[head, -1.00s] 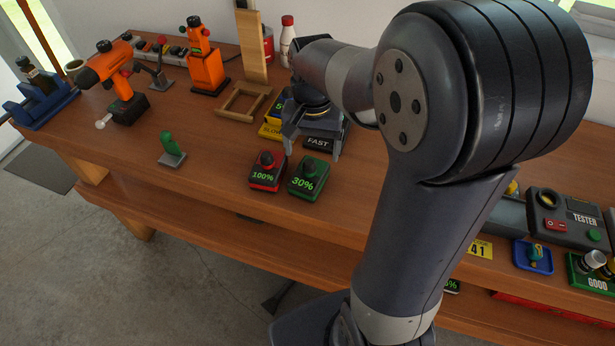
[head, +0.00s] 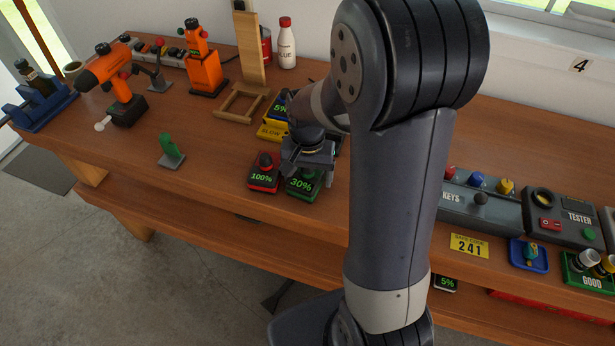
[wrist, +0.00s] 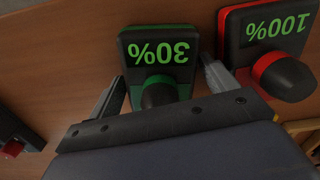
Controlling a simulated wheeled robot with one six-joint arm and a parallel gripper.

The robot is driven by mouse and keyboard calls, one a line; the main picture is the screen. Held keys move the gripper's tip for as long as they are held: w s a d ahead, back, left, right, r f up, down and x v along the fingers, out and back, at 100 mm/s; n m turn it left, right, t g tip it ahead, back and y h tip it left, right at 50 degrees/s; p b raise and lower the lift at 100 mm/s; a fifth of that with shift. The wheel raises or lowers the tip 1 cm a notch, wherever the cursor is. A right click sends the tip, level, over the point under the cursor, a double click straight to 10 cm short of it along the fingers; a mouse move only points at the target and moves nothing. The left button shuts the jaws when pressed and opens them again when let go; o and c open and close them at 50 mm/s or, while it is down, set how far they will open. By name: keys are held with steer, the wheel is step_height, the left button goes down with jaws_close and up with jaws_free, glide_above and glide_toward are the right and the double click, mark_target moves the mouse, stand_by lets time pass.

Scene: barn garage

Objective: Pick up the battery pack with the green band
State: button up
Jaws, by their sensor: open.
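The battery pack with the green band (head: 303,186) is a dark block reading 30%, on the bench near its front edge. It also shows in the wrist view (wrist: 157,52), upside down, with its dark knob toward me. My gripper (head: 305,168) is over it, jaws open. In the wrist view, the gripper's fingers (wrist: 163,88) stand on either side of the knob, apart from it on the left; the right finger is close to the pack's side. The red-banded pack (head: 263,174) reading 100% stands just left of it in the head view, and right in the wrist view (wrist: 268,45).
A yellow tray marked SLOW (head: 268,132) holding a 5% pack lies behind the gripper. A wooden frame (head: 241,104), an orange drill (head: 113,82) and a green-handled switch (head: 171,150) stand to the left. A KEYS box (head: 482,205) is at right.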

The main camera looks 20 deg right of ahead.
steer(key=c, duration=1.2)
steer(key=shift+o, duration=0.2)
steer(key=shift+r, duration=0.2)
